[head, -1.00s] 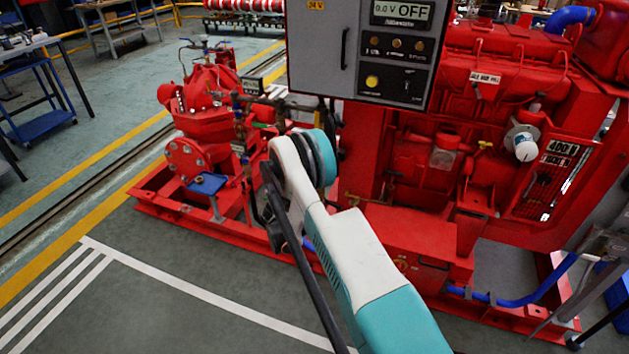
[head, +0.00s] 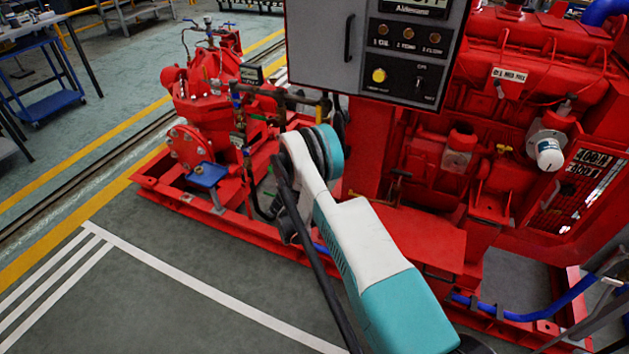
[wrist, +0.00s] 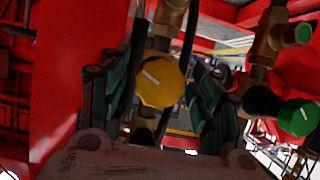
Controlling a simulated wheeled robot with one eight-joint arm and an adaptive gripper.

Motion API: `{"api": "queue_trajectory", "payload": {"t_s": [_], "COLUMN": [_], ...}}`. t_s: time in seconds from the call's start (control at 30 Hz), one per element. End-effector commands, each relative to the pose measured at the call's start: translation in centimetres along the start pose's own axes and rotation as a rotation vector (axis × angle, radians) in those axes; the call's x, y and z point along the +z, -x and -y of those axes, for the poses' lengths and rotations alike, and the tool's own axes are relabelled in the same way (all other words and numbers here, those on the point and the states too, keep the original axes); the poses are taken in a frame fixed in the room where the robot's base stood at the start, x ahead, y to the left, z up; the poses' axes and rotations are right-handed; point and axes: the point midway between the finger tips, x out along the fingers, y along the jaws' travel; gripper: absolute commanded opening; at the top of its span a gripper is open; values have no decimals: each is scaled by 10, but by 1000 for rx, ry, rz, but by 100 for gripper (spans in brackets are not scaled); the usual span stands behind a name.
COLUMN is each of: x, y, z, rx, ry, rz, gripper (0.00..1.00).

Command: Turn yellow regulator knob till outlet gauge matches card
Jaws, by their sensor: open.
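The yellow regulator knob (wrist: 162,83) shows in the wrist view, faceted, with a pale line across its face. It sits below a brass fitting (wrist: 171,17). My gripper (wrist: 160,92) is open, with one dark finger on each side of the knob. A gap shows at the right; I cannot tell whether the left finger touches it. In the head view my arm hides the gripper and the knob. I cannot make out the outlet gauge or the card in either view.
A green knob (wrist: 298,118) is close right of the right finger, with a smaller green one (wrist: 303,34) above. In the head view, a grey control box (head: 375,45) overhangs near my arm. The red pump (head: 210,100) and engine (head: 480,150) stand behind.

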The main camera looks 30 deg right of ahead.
Motion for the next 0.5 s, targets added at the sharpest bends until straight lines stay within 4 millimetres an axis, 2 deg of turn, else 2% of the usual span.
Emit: {"api": "queue_trajectory", "payload": {"t_s": [0.07, 0.2, 0.27, 0.5], "x": [0, 0, 0, 0], "y": [0, 0, 0, 0], "z": [0, 0, 0, 0], "rx": [0, 0, 0, 24], "ry": [0, 0, 0, 57], "rz": [0, 0, 0, 0], "gripper": [56, 24, 13, 13]}}
